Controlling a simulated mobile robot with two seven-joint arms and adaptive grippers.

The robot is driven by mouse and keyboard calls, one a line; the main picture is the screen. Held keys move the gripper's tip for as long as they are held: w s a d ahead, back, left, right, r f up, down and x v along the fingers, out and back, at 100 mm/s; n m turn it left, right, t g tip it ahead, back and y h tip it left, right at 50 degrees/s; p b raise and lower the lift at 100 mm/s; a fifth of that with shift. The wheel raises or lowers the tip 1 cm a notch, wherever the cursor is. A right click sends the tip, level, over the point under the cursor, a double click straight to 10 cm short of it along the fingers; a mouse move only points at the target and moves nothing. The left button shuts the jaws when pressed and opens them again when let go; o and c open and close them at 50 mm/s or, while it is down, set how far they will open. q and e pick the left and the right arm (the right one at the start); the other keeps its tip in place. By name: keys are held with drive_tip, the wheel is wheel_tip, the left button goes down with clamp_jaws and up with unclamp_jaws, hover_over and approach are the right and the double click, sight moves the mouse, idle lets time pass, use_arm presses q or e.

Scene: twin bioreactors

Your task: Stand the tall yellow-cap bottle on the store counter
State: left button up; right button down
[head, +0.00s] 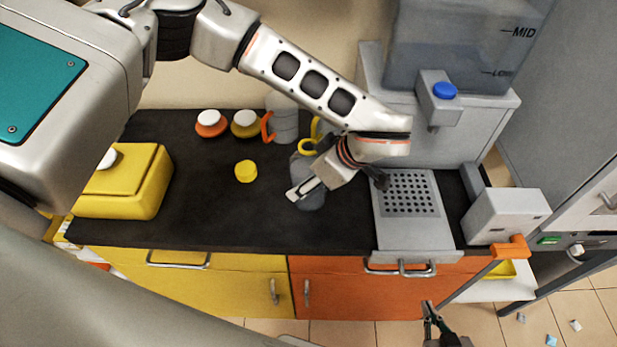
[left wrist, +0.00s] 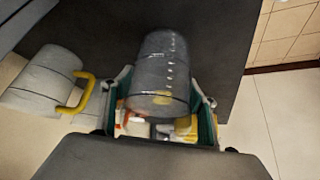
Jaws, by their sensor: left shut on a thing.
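A clear grey bottle with tick marks (left wrist: 163,65) is between the fingers of my left gripper (left wrist: 165,100) in the left wrist view. My left gripper is shut on it. In the head view the grey body (head: 309,199) shows beside the gripper over the black store counter (head: 200,215). No cap shows clearly on the held bottle; a yellow patch shows at its near end. A small yellow cap-like piece (head: 246,171) stands on the counter left of the gripper. My right gripper (head: 430,312) is low at the bottom of the head view, in front of the orange cabinet; its opening is unclear.
A yellow box (head: 125,190) stands at the counter's left end. An orange-rimmed jar (head: 210,124), a yellow-rimmed jar (head: 246,124) and a jug with an orange handle (head: 284,122) stand at the back. A grey dispenser (head: 440,140) with a perforated tray is right. The front left counter is clear.

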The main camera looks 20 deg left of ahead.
use_arm(q)
drive_tip(key=o, duration=2)
drive_tip(key=shift+o, duration=0.2)
drive_tip(key=shift+d+r, duration=0.15)
drive_tip(key=shift+r, duration=0.15)
drive_tip(key=b+v, duration=0.1)
drive_tip(key=v, duration=1)
drive_tip(key=shift+r, duration=0.2)
drive_tip(key=shift+s+d, duration=0.1)
drive_tip(key=shift+d, duration=0.05)
